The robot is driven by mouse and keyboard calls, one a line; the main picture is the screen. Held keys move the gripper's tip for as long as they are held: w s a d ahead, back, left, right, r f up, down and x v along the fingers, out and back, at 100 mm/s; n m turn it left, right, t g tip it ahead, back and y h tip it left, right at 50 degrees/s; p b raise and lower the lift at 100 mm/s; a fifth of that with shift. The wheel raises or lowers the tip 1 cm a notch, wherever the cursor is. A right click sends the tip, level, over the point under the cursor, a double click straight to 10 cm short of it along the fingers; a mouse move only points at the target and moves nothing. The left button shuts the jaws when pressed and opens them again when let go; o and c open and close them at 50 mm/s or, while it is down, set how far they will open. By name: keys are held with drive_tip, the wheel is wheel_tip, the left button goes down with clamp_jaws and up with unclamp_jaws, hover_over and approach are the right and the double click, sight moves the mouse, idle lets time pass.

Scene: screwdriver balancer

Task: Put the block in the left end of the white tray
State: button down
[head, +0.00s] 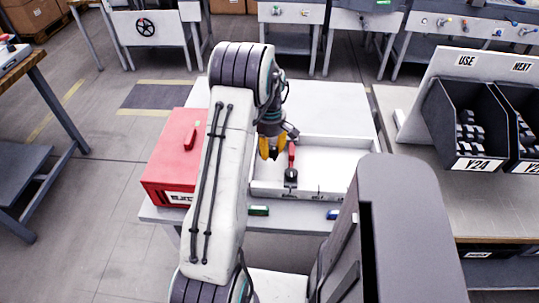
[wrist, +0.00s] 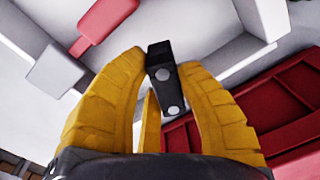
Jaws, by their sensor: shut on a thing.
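The white tray (head: 345,160) lies on the white table, with low walls. My gripper (head: 269,152) has yellow fingers and is over the tray's left end, pointing down. In the wrist view my gripper (wrist: 165,75) is shut on a dark block (wrist: 160,60) with round grey spots, held between the fingertips. The block cannot be made out in the head view. The white tray wall also shows in the wrist view (wrist: 215,58). Whether the block touches the tray floor, I cannot tell.
A red toolbox (head: 170,160) stands left of the tray. A red-handled tool (head: 292,155) stands inside the tray, close right of my gripper. A green item (head: 258,210) and a blue item (head: 333,214) lie at the table's front edge. Dark bins (head: 467,125) stand on the right bench.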

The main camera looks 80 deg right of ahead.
sight(269, 164)
drive_tip(key=shift+f+p, duration=0.35)
drive_tip(key=shift+f, duration=1.7)
drive_tip(key=shift+f, duration=0.15)
drive_tip(key=c, duration=1)
unclamp_jaws()
